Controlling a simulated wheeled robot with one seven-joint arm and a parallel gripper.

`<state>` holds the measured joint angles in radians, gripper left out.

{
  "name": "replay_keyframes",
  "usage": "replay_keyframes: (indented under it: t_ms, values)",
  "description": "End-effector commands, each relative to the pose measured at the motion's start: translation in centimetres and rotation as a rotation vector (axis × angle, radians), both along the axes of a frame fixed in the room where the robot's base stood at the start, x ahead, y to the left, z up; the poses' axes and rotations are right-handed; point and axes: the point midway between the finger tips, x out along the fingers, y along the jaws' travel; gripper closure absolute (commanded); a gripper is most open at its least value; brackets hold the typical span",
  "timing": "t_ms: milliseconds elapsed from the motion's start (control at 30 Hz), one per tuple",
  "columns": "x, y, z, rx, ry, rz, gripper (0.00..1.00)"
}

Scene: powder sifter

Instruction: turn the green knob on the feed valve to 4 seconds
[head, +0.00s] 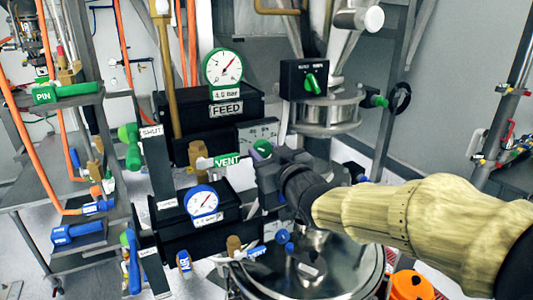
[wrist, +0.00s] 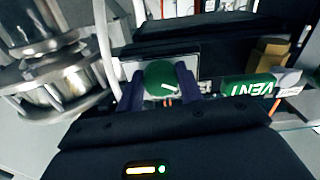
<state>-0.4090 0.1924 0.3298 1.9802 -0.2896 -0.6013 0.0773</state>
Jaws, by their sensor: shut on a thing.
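The green knob (wrist: 160,77) sits in front of a light plate, between the two dark purple fingers of my gripper (wrist: 160,88) in the wrist view. The fingers are shut on it from both sides. A white pointer line on the knob slants toward the lower right of the wrist view. In the head view my gripper (head: 264,156) reaches in from the right, and only a small green part of the knob shows there. The scale around the knob is mostly covered, and I cannot read which number the pointer meets.
A FEED gauge (head: 223,67) stands above, and a blue gauge (head: 202,202) below. A black box with another green knob (head: 312,84) is above my gripper.

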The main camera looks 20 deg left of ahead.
Motion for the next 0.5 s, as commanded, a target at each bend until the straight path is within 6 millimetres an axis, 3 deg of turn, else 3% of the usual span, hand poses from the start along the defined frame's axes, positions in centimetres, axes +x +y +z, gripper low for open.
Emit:
replay_keyframes:
  t_ms: [500]
  values:
    - [0.01, -0.01, -0.12, 0.134, 0.168, -0.001, 0.86]
